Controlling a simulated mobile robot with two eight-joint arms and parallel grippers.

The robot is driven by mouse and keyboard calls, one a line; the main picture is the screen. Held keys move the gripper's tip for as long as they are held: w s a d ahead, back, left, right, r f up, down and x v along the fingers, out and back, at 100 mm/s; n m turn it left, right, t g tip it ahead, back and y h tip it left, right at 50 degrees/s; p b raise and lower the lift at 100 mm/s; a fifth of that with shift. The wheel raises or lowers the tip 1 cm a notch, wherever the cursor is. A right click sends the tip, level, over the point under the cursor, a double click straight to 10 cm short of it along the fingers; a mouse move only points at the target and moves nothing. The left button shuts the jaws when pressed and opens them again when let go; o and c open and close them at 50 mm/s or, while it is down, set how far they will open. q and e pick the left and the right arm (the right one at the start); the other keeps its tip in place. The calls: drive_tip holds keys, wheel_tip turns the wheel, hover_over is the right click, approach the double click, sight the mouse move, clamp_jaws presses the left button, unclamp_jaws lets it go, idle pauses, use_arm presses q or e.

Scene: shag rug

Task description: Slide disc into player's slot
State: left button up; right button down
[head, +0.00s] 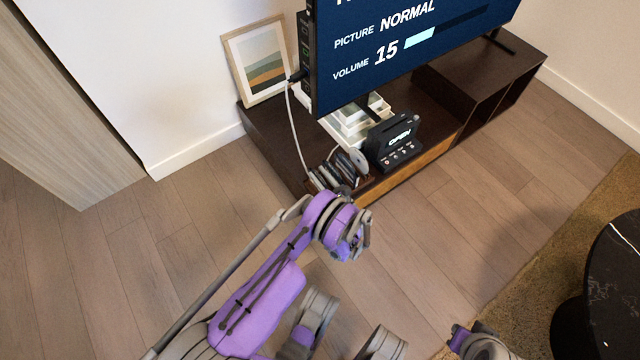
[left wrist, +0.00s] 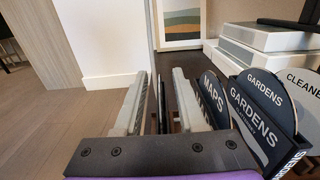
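The black player (head: 381,152) stands on the TV cabinet with "OPEN" on its display. Left of it is a rack of upright discs in sleeves. In the left wrist view the labels read MAPS (left wrist: 212,92), GARDENS (left wrist: 262,98) twice, and CLEANER (left wrist: 303,82). A round disc (head: 360,161) shows beside the player in the head view. My left gripper (head: 345,188) is at the rack's near left end. In the left wrist view its fingers (left wrist: 160,103) are apart, with thin dark upright edges between them; I cannot tell what these are. My right gripper is not seen.
The TV (head: 420,50) overhangs the cabinet (head: 440,105). White boxes (head: 350,122) are stacked behind the player. A white cable (head: 296,130) hangs at the left, near a framed picture (head: 258,60). A dark round table (head: 615,270) stands at the right. The floor in front is clear.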

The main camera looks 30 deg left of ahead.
use_arm(q)
drive_tip(key=shift+c, duration=0.2)
clamp_jaws()
idle(1.1)
